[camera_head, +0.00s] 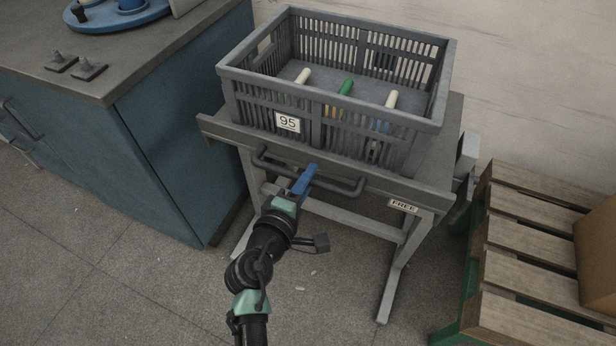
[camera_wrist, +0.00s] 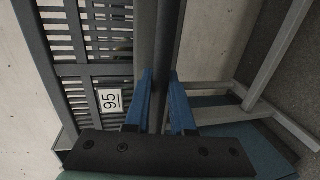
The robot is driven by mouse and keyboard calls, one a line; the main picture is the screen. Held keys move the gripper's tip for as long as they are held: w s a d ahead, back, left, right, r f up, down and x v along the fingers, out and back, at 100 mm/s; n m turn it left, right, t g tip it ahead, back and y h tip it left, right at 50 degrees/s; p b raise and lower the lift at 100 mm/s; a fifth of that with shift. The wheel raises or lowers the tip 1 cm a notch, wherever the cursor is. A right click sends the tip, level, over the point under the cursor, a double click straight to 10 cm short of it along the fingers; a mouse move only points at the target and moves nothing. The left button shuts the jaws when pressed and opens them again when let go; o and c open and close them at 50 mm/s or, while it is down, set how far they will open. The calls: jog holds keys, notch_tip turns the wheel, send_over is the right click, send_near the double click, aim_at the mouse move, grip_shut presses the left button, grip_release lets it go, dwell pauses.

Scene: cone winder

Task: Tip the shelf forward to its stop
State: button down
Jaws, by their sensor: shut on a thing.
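The shelf (camera_head: 220,128) is a grey flat top on a grey leg frame, with a dark bar handle (camera_head: 342,189) along its front edge. It looks about level. My gripper (camera_head: 308,178) has blue fingers and is at the middle of the handle bar. In the wrist view the two blue fingers (camera_wrist: 161,90) stand on either side of the dark bar (camera_wrist: 168,45), shut on it. The fingertips partly hide the bar. A grey slatted crate (camera_head: 385,139) marked "95" stands on the shelf; its front wall also shows in the wrist view (camera_wrist: 110,68).
The crate holds several white, green and blue-toned pieces. A label reading "FREE" (camera_head: 403,205) is on the shelf front. A blue cabinet (camera_head: 180,130) stands close on the left, a wooden pallet (camera_head: 535,265) on the right. The floor in front is mostly clear.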

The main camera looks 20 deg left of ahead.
dwell(0.4)
jog(key=f+b, duration=0.1)
jog(key=b, duration=0.2)
jog(key=shift+s+f+t+b, duration=0.1)
jog(key=shift+f+t+b, duration=0.2)
jog(key=shift+f, duration=0.1)
notch_tip(320, 180, down, 9)
jog(key=t+b, duration=0.4)
jog(key=b, duration=2.1)
jog(key=shift+w, duration=0.2)
jog(key=c, duration=0.8)
grip_release()
